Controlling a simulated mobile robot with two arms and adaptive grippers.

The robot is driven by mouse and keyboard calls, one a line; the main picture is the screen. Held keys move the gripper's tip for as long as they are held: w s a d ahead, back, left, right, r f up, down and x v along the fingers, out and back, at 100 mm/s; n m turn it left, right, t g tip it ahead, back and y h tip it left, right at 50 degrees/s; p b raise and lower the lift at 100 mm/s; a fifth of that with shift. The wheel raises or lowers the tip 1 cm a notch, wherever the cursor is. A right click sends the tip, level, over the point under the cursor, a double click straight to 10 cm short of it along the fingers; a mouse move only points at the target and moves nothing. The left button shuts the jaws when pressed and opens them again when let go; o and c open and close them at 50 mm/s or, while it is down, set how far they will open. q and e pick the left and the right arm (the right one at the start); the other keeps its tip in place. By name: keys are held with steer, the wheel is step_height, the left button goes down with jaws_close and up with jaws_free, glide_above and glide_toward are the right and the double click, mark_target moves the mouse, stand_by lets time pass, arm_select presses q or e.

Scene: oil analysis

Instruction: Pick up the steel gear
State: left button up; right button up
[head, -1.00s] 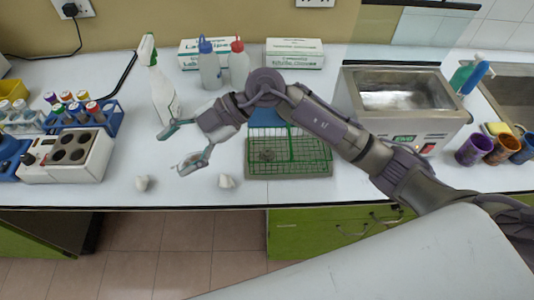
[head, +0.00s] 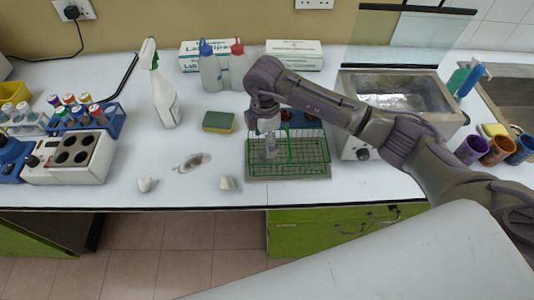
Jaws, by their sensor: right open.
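My right gripper (head: 269,150) points down over the left part of a green wire basket (head: 310,157), which stands on a grey tray on the bench. The gripper is open; its fingers are small and hard to make out against the wires. A small grey object, probably the steel gear, showed at this spot in the basket earlier. It is now mostly or fully hidden by the gripper, and I cannot tell whether the fingers touch it. My left gripper is not in view.
A sponge (head: 218,122), a stained clear dish (head: 193,162) and two crumpled white pieces (head: 227,183) lie left of the basket. A spray bottle (head: 164,98) stands farther left. A steel bath (head: 400,93) stands to the right, behind my arm.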

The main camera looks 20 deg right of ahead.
steer(key=shift+f, duration=0.25)
steer(key=f+p, duration=0.2)
steer(key=f, duration=0.1)
steer(key=shift+s+d+f, duration=0.15)
steer(key=shift+s+f, duration=0.05)
steer(key=shift+f, duration=0.7)
steer(key=c, duration=1.3)
steer(key=shift+w, duration=0.1)
steer(key=shift+r, duration=0.15)
